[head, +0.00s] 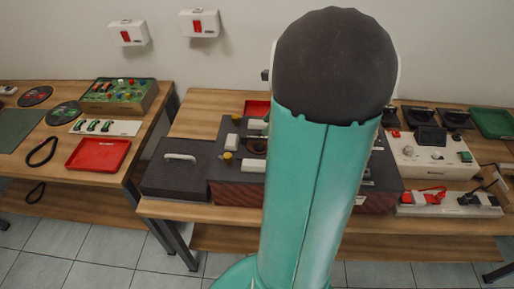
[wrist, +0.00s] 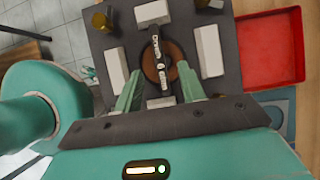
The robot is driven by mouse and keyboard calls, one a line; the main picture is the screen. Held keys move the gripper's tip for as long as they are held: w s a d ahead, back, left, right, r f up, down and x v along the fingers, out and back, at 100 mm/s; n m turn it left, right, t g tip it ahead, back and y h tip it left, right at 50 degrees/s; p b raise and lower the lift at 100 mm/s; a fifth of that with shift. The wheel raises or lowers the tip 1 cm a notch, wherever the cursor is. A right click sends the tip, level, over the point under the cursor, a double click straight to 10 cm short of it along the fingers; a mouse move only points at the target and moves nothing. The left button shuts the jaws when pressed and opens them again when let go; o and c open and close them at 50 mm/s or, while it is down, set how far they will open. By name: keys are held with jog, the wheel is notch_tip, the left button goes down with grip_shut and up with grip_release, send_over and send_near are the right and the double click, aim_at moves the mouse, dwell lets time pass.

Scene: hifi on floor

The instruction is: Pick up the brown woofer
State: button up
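The brown woofer (wrist: 175,72) is a round brown disc with a dark centre, set in a dark grey panel (wrist: 118,38). A black lettered bar (wrist: 158,50) lies across it. In the head view the woofer (head: 256,145) shows partly beside my green arm, in the dark box on the middle table. My gripper (wrist: 160,88) is open in the wrist view, its two green fingers apart near the woofer's lower left and right sides. My arm hides the gripper in the head view.
White blocks (wrist: 210,50) surround the woofer on the panel, with brass-coloured knobs (wrist: 100,20) near its edge. A red tray (wrist: 270,50) lies right of it. A dark case (head: 176,170) with a white handle stands left of the box; a white device (head: 430,155) stands right.

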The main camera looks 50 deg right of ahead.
aim_at(260, 136)
jog(key=shift+x, duration=1)
jog(key=x, duration=0.5)
jog(key=shift+s+d+f, duration=0.1)
jog(key=shift+s+f, duration=0.05)
jog(key=shift+s, duration=0.2)
jog(key=shift+w+f, duration=0.15)
grip_shut()
